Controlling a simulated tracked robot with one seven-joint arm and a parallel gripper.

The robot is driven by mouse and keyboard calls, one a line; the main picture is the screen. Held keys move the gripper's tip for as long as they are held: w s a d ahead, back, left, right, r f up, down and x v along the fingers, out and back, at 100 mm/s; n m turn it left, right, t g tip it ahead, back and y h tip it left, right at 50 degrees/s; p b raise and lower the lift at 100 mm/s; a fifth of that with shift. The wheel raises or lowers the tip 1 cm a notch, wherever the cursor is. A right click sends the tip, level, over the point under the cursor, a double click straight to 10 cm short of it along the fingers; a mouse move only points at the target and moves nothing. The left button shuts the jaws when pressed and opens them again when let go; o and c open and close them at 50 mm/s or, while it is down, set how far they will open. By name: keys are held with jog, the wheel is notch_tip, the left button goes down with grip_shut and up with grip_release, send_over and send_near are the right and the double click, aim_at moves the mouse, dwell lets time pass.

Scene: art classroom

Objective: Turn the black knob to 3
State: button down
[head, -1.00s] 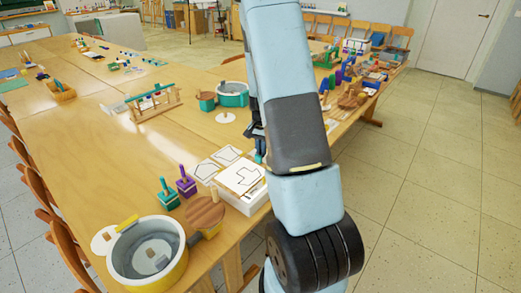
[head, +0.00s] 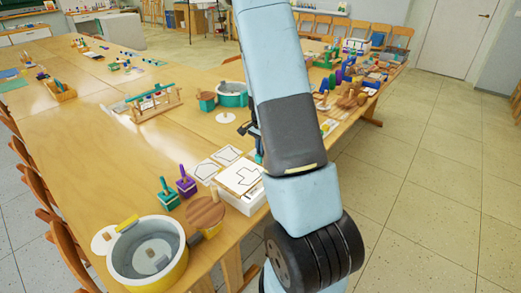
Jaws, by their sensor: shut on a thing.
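My gripper (head: 249,130) shows only as a small dark part at the left edge of my arm, over the right side of the long table. My arm hides most of it. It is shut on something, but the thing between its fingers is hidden. I cannot make out the black knob or its number marks; they may be behind my arm. A small teal piece (head: 259,157) shows just below the gripper.
Near the arm on the wooden table (head: 110,150) are a white box (head: 240,203), outline cards (head: 208,170), teal (head: 168,193) and purple (head: 186,181) knobbed blocks, a yellow-and-grey pot (head: 148,276) and a teal pot (head: 233,94). Clear floor (head: 430,200) lies right.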

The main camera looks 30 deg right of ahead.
jog(key=shift+s+f, duration=0.1)
jog(key=shift+s, duration=0.05)
jog(key=c, duration=1.2)
grip_release()
notch_tip(320, 180, up, 14)
jog(key=shift+f, duration=0.1)
